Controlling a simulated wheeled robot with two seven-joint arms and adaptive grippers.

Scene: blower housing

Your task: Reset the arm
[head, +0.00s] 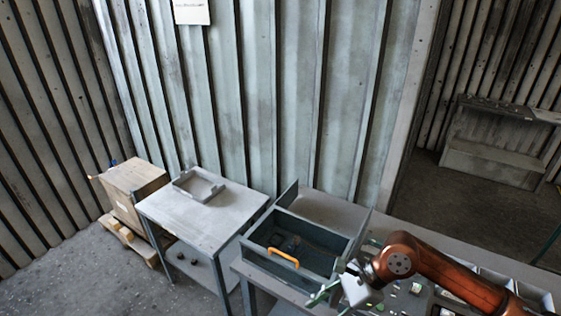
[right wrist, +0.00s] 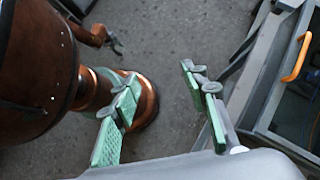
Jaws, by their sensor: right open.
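My right gripper (head: 330,296) is at the lower middle of the head view, at the end of my orange arm. It is over the table's front edge, right of and in front of the grey open-topped box (head: 349,246). In the right wrist view the right gripper (right wrist: 160,75) has its two green-padded fingers well apart. Only grey floor shows between them, so it is empty. The box's orange handle (head: 283,257) also shows in the right wrist view (right wrist: 297,57), right of the fingers and apart from them. My left gripper is not seen in the head view.
Left of the box stands a grey side table (head: 235,196) with a grey tray (head: 199,197) on it. A wooden crate (head: 136,178) stands farther left. White bins (head: 533,296) and small parts lie at the lower right, partly behind my arm.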

